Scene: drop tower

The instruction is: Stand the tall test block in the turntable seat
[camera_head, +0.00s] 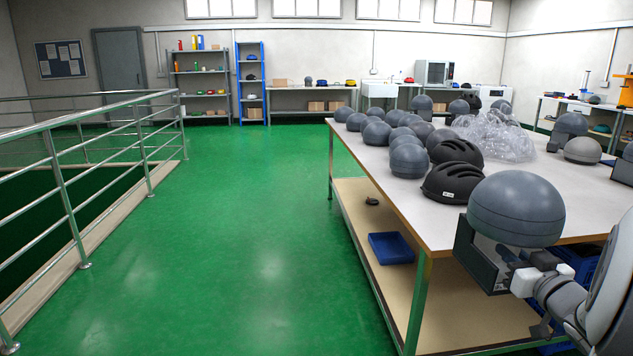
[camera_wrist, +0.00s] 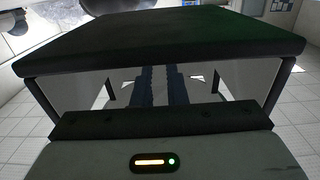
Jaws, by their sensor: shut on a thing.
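The tall test block (camera_head: 515,207) is at the right front of the head view, a smooth grey dome above a dark, box-like frame (camera_head: 480,256) with a see-through side. My gripper (camera_head: 508,264) is shut on it below the dome and holds it beside the near end of the table, with the dome up. In the wrist view a dark slab and thin posts fill the picture, with the gripper fingers (camera_wrist: 157,85) dark in the middle. The contact itself is hard to make out. I cannot make out the turntable seat in either view.
A long table (camera_head: 440,220) holds several grey domes (camera_head: 408,160), black helmets (camera_head: 453,182) and clear plastic wrap (camera_head: 495,135). A blue tray (camera_head: 390,247) lies on its lower shelf. A metal railing (camera_head: 60,185) runs along the left. The green floor (camera_head: 240,230) between is clear.

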